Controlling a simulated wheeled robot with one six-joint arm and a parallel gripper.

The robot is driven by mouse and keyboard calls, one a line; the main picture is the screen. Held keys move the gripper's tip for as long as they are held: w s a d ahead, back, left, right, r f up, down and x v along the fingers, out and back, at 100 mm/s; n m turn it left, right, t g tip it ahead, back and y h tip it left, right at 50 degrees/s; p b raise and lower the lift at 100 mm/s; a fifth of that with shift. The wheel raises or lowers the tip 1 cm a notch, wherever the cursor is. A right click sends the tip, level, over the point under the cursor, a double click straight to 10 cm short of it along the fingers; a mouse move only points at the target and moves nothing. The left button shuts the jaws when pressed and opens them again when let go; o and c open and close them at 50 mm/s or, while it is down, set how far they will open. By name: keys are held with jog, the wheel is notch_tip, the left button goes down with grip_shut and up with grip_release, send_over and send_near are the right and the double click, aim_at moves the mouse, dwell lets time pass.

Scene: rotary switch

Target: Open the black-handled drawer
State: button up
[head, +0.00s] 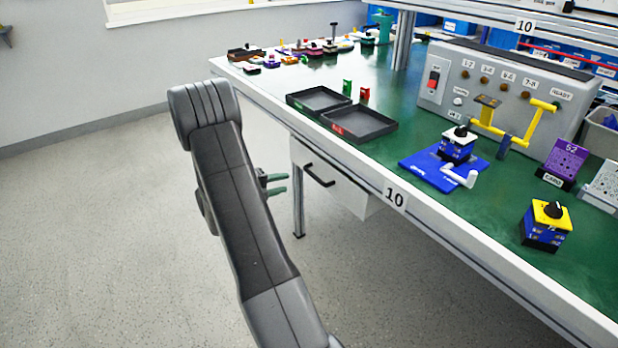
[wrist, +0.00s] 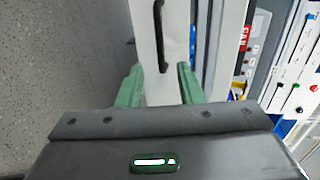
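The white drawer (head: 345,187) hangs under the green-topped workbench, and its front looks flush with the cabinet. Its black bar handle (head: 319,176) shows on the front. In the wrist view the black handle (wrist: 161,38) runs upright ahead of my fingers, on the white drawer front (wrist: 160,88). My gripper (head: 276,184) has green fingers and stands a little left of the handle in the head view. In the wrist view my gripper (wrist: 158,80) is open, with a wide gap and nothing between the fingers. The handle is apart from the fingertips.
The workbench (head: 395,196) edge runs above the drawer. On top are black trays (head: 345,113), a blue-based switch (head: 457,150), a yellow-topped switch (head: 546,224) and a grey control box (head: 505,90). The floor left of the bench is clear.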

aim_at(312, 176)
jog(key=b+x, duration=0.2)
jog(key=x, duration=0.9)
jog(key=shift+w+d+f, duration=0.1)
jog(key=shift+w+d, duration=0.1)
jog(key=shift+d, duration=0.1)
jog(key=shift+c, duration=0.2)
grip_shut()
